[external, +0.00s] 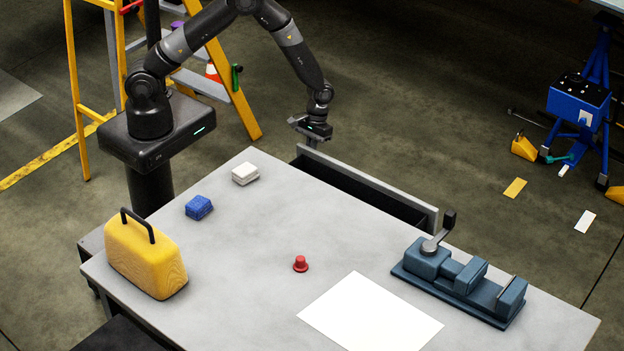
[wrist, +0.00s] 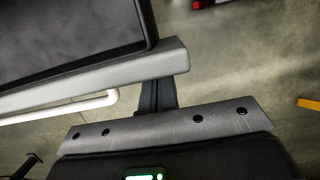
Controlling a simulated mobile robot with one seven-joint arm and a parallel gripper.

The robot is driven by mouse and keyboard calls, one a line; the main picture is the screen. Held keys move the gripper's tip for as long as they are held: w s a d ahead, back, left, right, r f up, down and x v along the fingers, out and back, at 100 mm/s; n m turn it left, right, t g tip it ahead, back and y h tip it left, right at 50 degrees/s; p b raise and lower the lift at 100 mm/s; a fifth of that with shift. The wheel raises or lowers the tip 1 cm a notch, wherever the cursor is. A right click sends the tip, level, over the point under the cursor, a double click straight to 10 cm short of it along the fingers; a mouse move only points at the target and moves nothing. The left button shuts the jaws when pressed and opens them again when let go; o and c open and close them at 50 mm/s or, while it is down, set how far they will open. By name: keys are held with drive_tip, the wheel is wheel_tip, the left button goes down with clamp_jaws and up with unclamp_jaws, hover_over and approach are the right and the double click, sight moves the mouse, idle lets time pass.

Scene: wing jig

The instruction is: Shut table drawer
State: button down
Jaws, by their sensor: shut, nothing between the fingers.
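The table drawer stands open at the far side of the grey table (external: 240,230). Its grey front panel (external: 370,188) and dark inside show beyond the table edge. My gripper (external: 312,144) is shut and empty, pointing down at the left end of the drawer front. In the wrist view, the drawer front (wrist: 100,78) ends beside my closed fingers (wrist: 158,95), and a pale handle bar (wrist: 65,110) runs along its outer face. The fingers are on the outer side of the panel, near its end. I cannot tell whether they touch it.
On the table are a yellow case (external: 145,255), a blue block (external: 199,207), a white block (external: 245,173), a red button-like piece (external: 300,264), a white sheet (external: 370,315) and a blue vise (external: 460,280). A yellow ladder (external: 235,90) stands behind my arm.

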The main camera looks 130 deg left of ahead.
drive_tip(key=d, duration=1.2)
drive_tip(key=shift+a, duration=0.15)
